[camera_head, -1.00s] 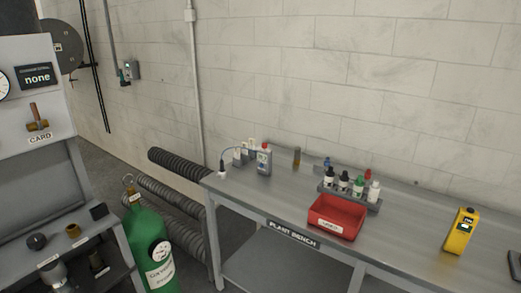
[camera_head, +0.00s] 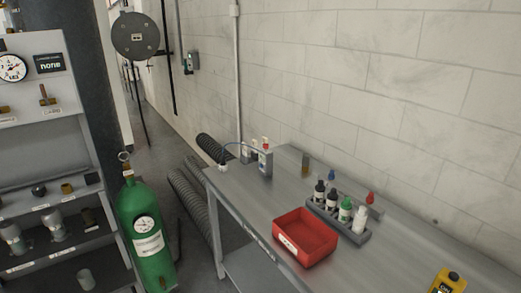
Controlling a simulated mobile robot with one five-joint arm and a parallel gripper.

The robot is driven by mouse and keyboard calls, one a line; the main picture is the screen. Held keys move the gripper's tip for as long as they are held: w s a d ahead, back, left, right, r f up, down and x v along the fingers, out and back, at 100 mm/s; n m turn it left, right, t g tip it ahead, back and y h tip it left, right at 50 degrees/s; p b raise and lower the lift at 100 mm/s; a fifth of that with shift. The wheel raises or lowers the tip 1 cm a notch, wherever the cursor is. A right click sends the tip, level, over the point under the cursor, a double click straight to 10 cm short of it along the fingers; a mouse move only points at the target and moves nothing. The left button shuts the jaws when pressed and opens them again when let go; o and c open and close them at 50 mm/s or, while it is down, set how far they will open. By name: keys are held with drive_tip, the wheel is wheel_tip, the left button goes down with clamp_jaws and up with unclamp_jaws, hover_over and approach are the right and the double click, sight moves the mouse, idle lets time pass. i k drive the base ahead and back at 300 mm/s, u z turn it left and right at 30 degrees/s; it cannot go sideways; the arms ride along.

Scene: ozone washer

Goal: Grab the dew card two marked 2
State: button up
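I cannot make out a dew card marked 2 in this view. On the grey shelf unit (camera_head: 52,142) at the left, a small dark display (camera_head: 48,64) reads "none". Below it is a brown lever (camera_head: 45,96) with a small label under it that is too small to read now. My gripper is not in view.
A green gas cylinder (camera_head: 147,262) stands between the shelf unit and the grey bench (camera_head: 250,221). The bench carries a red tray (camera_head: 305,237), a bottle rack (camera_head: 352,236) and a yellow device (camera_head: 448,282). Ribbed hoses (camera_head: 190,205) lie behind the cylinder. Floor shows farther back.

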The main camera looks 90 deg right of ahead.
sight(255, 142)
drive_tip(key=z, duration=1.25)
drive_tip(key=i, duration=0.4)
drive_tip(key=z, duration=0.1)
